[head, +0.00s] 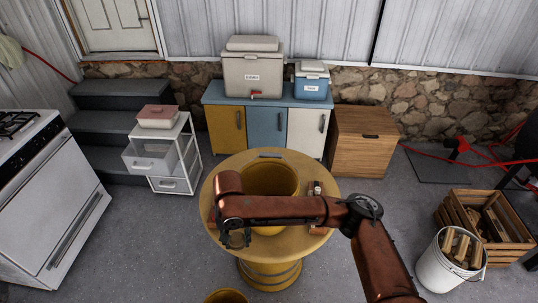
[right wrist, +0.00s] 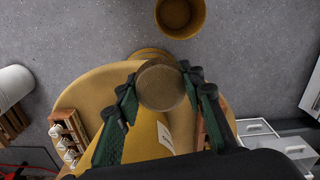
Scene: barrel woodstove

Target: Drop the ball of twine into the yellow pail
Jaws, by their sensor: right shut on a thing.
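My right gripper (right wrist: 158,88) is shut on the ball of twine (right wrist: 160,84), a round tan-brown thing between its green-padded fingers. In the head view the right gripper (head: 236,238) hangs near the round table's front left edge, and the twine cannot be made out. A large yellow pail (head: 270,178) stands on the table, its mouth partly covered by my right arm; its labelled side (right wrist: 150,140) shows behind the fingers in the wrist view. A second yellow-brown open container (right wrist: 180,15) stands on the floor in front of the table. My left gripper is not in view.
The round wooden table (head: 222,180) carries a small bottle rack (head: 316,190). A white bucket (head: 450,265) and a wooden crate (head: 497,222) holding wood stand at right. A stove (head: 50,200) and a drawer cart (head: 165,160) stand at left.

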